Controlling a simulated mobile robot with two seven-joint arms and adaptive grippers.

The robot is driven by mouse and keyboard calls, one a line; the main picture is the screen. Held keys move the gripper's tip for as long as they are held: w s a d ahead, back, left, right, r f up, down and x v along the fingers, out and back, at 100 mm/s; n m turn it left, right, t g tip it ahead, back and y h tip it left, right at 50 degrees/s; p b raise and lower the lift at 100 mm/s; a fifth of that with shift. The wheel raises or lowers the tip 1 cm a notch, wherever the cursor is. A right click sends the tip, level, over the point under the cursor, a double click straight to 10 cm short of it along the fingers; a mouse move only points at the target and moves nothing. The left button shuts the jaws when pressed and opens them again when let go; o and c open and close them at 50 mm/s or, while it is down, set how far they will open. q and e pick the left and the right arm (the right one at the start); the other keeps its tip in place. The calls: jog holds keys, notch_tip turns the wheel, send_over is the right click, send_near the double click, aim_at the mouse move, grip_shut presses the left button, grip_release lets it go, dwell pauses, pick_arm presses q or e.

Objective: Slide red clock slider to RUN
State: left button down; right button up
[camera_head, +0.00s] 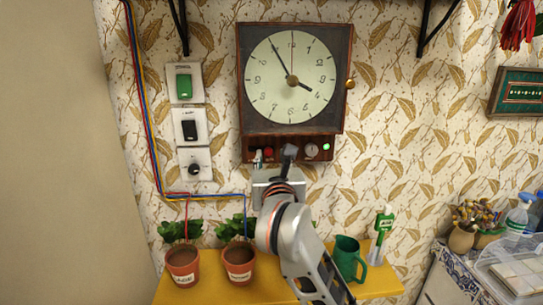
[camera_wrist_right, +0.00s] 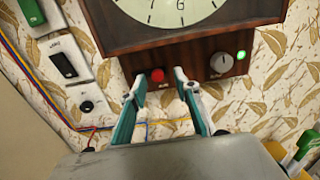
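The wall clock (camera_head: 270,105) has a dark wooden frame and a cream dial. The red slider (camera_wrist_right: 157,75) is a small red knob on the wooden panel below the dial, and it also shows in the head view (camera_head: 268,152). My right gripper (camera_wrist_right: 160,83) is open in front of this panel. In the wrist view its two fingers lie on either side of the red slider; I cannot tell whether they touch it. In the head view the right gripper (camera_head: 274,158) partly covers the panel. Any RUN label is unreadable. My left gripper is out of view.
On the panel, a round grey knob (camera_wrist_right: 222,62) and a lit green lamp (camera_wrist_right: 241,54) sit right of the slider. Wall switches (camera_head: 186,84) and wires are at left. Below are potted plants (camera_head: 182,265) and a green watering can (camera_head: 347,257) on a yellow shelf (camera_head: 385,283).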

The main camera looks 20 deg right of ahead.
jog(key=v, duration=1)
jog(key=s+d+f+n+t+h, duration=0.2)
jog(key=s+d+n+t+h, duration=0.2)
jog(key=d+n+h, duration=0.4)
jog(key=s+a+f+n+g+y, duration=0.1)
jog(key=a+f+n+y, duration=0.7)
jog(key=f+n, duration=0.4)
jog(key=s+a+f+n+g+y, duration=0.1)
jog(key=a+f+n+y, duration=0.4)
jog(key=f+n+y, duration=0.75)
jog(key=s+d+f+n+g+h, duration=0.2)
jog(key=s+f+n+g, duration=0.2)
jog(key=f, duration=0.8)
jog(key=s+d+f+n+g+h, duration=0.2)
jog(key=s+f+n, duration=0.5)
jog(key=f, duration=0.5)
jog(key=s+d+g, duration=0.1)
jog(key=s+g, duration=0.1)
jog(key=shift+f+g+h, duration=0.3)
jog(key=shift+h, duration=0.05)
